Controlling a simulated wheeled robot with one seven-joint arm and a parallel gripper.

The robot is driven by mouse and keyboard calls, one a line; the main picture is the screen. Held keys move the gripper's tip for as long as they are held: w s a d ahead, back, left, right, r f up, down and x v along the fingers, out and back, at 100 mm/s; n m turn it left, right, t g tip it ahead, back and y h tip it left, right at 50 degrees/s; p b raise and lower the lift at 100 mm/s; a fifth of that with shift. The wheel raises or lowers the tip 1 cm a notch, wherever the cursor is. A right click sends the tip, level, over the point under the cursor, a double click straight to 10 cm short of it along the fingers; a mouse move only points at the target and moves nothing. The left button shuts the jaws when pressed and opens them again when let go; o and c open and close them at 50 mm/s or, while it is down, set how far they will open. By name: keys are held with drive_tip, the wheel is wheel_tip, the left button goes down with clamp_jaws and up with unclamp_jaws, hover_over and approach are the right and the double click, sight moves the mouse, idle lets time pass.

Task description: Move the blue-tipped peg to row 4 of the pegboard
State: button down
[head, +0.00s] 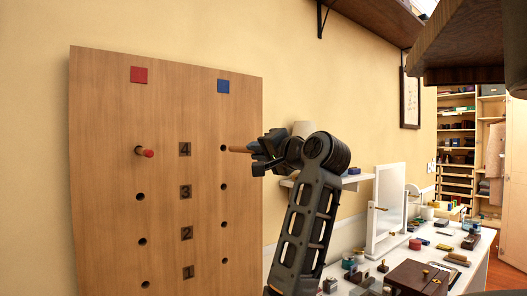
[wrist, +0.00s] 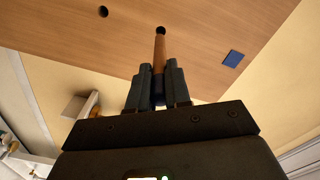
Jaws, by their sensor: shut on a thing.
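The wooden pegboard (head: 110,120) stands at the left, with numbers 4 to 1 running downward between two columns of holes. A red square (head: 139,75) tops the left column and a blue square (head: 223,86) the right. A red-tipped peg (head: 146,152) sits in the left column at row 4. My gripper (head: 258,155) is shut on the blue-tipped peg (head: 239,149), whose bare wooden end points at the right row 4 hole (head: 223,148). In the wrist view the peg (wrist: 160,50) meets the hole's lower edge; whether it has entered is unclear. The fingers mostly hide its blue tip.
A white table (head: 345,275) with many small items, a brown box (head: 418,280) and a white framed panel (head: 388,205) stands at the right. A small white shelf (head: 352,180) is on the wall behind my arm. The other right-column holes are empty.

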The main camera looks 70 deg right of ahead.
sight(242, 150)
drive_tip(key=shift+x, duration=1.35)
drive_tip(key=shift+p, duration=0.8)
idle(0.7)
drive_tip(key=shift+p+x, duration=0.3)
drive_tip(key=shift+x, duration=2.25)
drive_tip(key=c, duration=1)
unclamp_jaws()
drive_tip(key=shift+a, duration=0.1)
drive_tip(key=shift+b+v, duration=0.75)
drive_tip(key=shift+v, duration=3.1)
drive_tip(key=shift+f, duration=0.1)
